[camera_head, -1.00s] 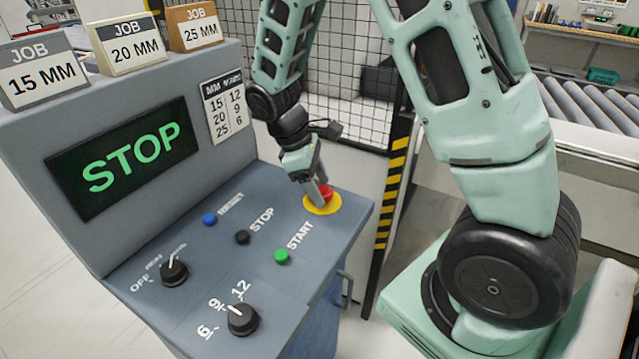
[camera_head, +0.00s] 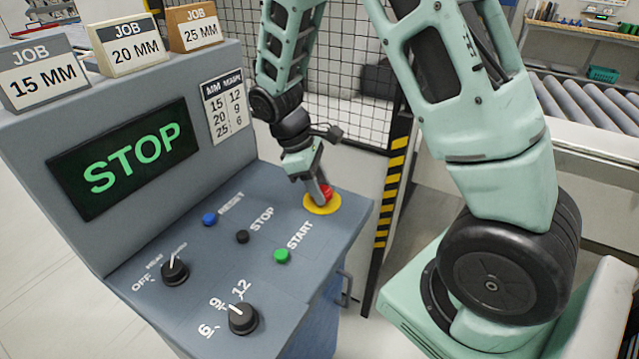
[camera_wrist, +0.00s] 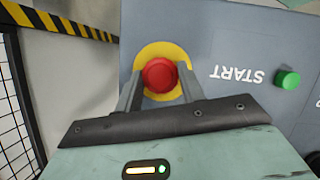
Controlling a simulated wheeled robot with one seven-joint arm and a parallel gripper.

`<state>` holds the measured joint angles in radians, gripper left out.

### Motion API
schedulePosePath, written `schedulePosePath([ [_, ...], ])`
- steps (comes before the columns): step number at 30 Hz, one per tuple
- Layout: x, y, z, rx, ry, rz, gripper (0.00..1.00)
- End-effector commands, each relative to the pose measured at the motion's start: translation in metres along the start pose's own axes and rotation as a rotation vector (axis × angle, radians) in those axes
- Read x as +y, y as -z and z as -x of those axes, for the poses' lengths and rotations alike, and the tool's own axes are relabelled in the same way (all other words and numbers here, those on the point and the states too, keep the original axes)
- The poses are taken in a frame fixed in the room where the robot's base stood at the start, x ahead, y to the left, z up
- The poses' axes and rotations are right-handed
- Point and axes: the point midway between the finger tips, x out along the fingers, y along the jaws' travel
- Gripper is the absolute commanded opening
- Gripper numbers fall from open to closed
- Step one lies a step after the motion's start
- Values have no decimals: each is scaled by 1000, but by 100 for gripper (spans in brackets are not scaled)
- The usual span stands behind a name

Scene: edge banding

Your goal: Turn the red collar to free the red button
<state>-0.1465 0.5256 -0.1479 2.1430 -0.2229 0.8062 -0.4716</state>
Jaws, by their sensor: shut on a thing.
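The red button with its red collar (camera_head: 326,192) sits on a round yellow plate (camera_head: 332,208) at the right end of the grey control panel. In the wrist view the red button (camera_wrist: 160,74) is seen from above, with the yellow plate (camera_wrist: 152,51) around it. My gripper (camera_head: 322,195) reaches down onto it; in the wrist view its two fingers (camera_wrist: 160,88) stand on either side of the red collar, shut on it. The fingers hide part of the collar's sides. The panel's display (camera_head: 125,160) reads STOP in green.
The panel also carries a green START button (camera_head: 282,256), a black STOP button (camera_head: 242,236), a blue button (camera_head: 209,219) and two black knobs (camera_head: 174,271). A black-and-yellow striped post (camera_head: 392,195) and a mesh fence (camera_head: 350,110) stand behind the panel's right end.

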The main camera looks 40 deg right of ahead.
Motion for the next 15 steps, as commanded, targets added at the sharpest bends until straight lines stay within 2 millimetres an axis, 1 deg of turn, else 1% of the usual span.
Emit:
schedulePosePath([
  [3,1,0,2,0,29,-69,16],
  [15,2,0,2,0,138,-331,16],
])
